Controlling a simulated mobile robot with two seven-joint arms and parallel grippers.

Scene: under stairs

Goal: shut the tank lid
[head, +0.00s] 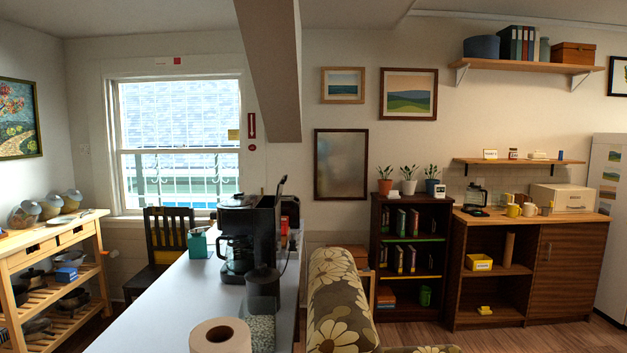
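A black coffee maker (237,235) stands on the long pale counter, with a dark carafe in its lower front. A thin dark flap (281,185) stands up, tilted, above the right rear of the machine. It looks like the raised tank lid, but it is small and seen nearly edge-on. The tank opening is hidden from this angle. Neither of my grippers is in view.
A paper roll (220,338) and a dark-topped canister (262,290) stand in front of the coffee maker. A teal box (198,243) is to its left. The counter (150,310) is clear at left. A floral armchair (340,295) stands right of it.

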